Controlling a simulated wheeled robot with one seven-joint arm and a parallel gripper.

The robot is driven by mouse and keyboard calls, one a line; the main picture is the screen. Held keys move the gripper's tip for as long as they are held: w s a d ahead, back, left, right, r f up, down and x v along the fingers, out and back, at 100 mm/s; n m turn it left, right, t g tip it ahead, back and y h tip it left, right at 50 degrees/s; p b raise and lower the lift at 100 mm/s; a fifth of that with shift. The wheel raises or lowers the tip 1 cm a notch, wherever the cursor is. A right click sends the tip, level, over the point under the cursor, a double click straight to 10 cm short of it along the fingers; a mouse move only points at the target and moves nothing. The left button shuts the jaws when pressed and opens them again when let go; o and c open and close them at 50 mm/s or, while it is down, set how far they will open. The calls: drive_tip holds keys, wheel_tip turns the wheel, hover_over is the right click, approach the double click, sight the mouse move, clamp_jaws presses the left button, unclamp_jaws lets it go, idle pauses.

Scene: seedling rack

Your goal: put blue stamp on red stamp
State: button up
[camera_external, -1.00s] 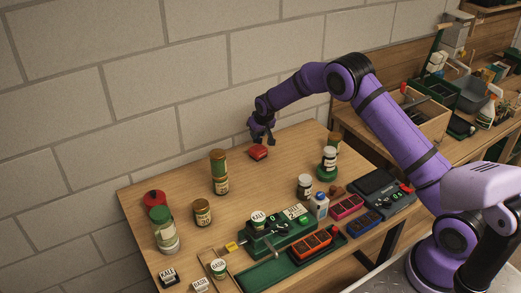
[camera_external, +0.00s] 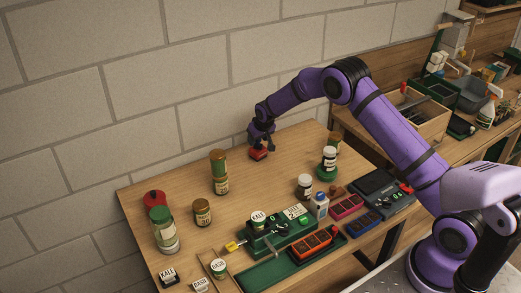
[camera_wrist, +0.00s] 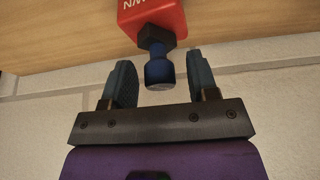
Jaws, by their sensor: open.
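A red block (camera_external: 258,155) lies on the table near the wall, with my gripper (camera_external: 262,143) right above it. The wrist view shows the red block (camera_wrist: 152,18) with white lettering on one face. A dark collar and a blue knob (camera_wrist: 158,70) project from it, between my two open fingers. A gap shows on both sides of the knob, so my fingers do not hold it. I cannot tell whether block and knob are one stamp. No separate second stamp can be made out clearly.
Stacked jars (camera_external: 219,172) stand left of my gripper, and a white-lidded jar (camera_external: 305,186) stands to the front right. A green device (camera_external: 280,233) and an orange tray (camera_external: 312,243) are at the front. The table around the red block is clear.

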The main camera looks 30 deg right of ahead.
drive_tip(key=s+d+f+v, duration=0.1)
drive_tip(key=d+v, duration=0.1)
drive_tip(key=v, duration=1.2)
drive_tip(key=s+d+v, duration=0.1)
drive_tip(key=s+v, duration=0.1)
drive_tip(key=v, duration=1.2)
drive_tip(key=s+d+r, duration=0.3)
drive_tip(key=s+r, duration=0.8)
drive_tip(key=s, duration=0.3)
drive_tip(key=s+d+r, duration=0.1)
drive_tip(key=s+d, duration=0.2)
drive_tip(key=s, duration=3)
drive_tip(key=shift+d+t, duration=0.2)
drive_tip(key=shift+t, duration=0.2)
drive_tip(key=shift+w+r, duration=0.1)
